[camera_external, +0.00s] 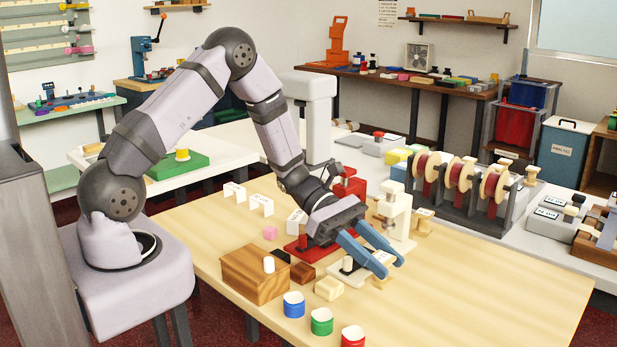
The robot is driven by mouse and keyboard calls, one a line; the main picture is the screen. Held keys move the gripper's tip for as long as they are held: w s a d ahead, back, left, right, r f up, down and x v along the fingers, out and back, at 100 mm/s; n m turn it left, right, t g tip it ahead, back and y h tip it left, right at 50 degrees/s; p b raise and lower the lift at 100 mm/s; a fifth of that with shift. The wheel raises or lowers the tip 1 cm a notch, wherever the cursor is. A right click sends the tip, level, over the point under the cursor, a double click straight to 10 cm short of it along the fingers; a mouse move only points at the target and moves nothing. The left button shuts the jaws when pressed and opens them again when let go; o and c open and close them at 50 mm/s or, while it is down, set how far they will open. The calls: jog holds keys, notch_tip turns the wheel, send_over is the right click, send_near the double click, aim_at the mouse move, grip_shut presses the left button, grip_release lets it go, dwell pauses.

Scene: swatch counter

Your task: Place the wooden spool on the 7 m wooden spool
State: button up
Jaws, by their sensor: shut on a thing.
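My gripper (391,268) is low over the right-middle of the wooden table, with its blue fingers pointing down and to the right. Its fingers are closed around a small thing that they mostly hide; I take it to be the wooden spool. A light wooden piece like a spool (421,229) stands behind the gripper, beside the white machine, with a pale label near its top. The label is too small to read, so I cannot tell whether it is the 7 m wooden spool.
A white machine (395,207) and a red machine (350,186) stand behind the gripper. A wooden box (253,277), a pale wood block (328,288), and blue (294,306), green (321,322) and red (352,337) containers stand in front. The table's right side is clear.

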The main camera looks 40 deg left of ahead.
aim_at(381, 257)
jog(key=shift+r, duration=3.15)
jog(key=w+a+r+b, duration=0.15)
jog(key=w+a, duration=0.25)
jog(key=a, duration=0.5)
jog(key=w+a+r+t+b, duration=0.1)
jog(key=w+a+r, duration=0.25)
jog(key=a, duration=0.65)
jog(key=w+a+r+b, duration=0.1)
jog(key=w+a+b, duration=0.1)
jog(key=w+a, duration=0.5)
jog(key=w+d+n+t, duration=0.2)
jog(key=w+d, duration=0.2)
jog(key=w, duration=0.3)
jog(key=w+d+n+t, duration=0.2)
jog(key=w+d+n, duration=0.1)
jog(key=w, duration=0.5)
jog(key=shift+y, duration=0.4)
jog(key=shift+s+f, duration=0.15)
jog(key=shift+f, duration=2.35)
jog(key=shift+s+f, duration=0.15)
jog(key=shift+f, duration=2.35)
jog(key=shift+f, duration=0.15)
